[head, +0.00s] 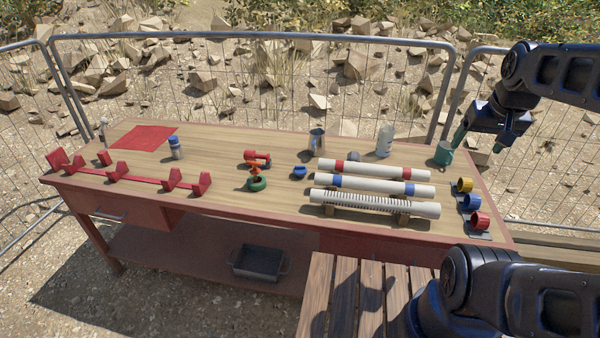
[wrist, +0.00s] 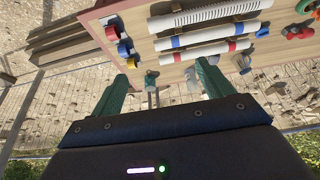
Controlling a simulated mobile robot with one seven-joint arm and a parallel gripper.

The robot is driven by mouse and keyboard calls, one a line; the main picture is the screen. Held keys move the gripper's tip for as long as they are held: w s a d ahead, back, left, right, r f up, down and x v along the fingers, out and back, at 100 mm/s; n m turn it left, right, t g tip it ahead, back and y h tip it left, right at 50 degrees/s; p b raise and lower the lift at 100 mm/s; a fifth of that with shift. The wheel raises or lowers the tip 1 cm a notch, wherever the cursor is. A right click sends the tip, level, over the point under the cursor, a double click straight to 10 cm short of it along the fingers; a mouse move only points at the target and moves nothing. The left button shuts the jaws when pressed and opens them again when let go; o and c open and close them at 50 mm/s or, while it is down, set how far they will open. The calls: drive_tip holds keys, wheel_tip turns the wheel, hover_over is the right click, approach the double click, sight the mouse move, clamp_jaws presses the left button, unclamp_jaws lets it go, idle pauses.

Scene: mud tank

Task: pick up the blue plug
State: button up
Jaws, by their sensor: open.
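The blue plug (head: 299,172) is a small blue piece on the wooden table top, left of the white pipes. In the wrist view a small blue piece near the right ends of the pipes looks like the same plug (wrist: 262,32). My gripper (head: 484,138) is above the table's right end, far to the right of the plug. In the wrist view its two green fingers (wrist: 162,75) are apart with nothing held between them.
White pipes (head: 385,188) lie between plug and gripper. A green mug (head: 443,153) is below the gripper, with a jar (head: 385,141) and a metal jug (head: 317,141) behind the pipes. A red valve piece (head: 257,158) and green ring (head: 257,184) are left of the plug.

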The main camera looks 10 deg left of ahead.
drive_tip(key=w+a+r+n+g, duration=0.15)
drive_tip(key=w+a+n, duration=0.45)
drive_tip(key=w, duration=0.8)
drive_tip(key=n+g+h, duration=0.1)
drive_tip(key=n+g, duration=0.2)
drive_tip(key=n, duration=1.1)
hover_over(300, 166)
drive_tip(key=a, duration=0.1)
wheel_tip(300, 166, down, 29)
drive_tip(key=f, duration=0.6)
drive_tip(key=d+f, duration=0.1)
drive_tip(key=f, duration=0.3)
drive_tip(key=shift+w, duration=0.2)
drive_tip(key=c, duration=1.1)
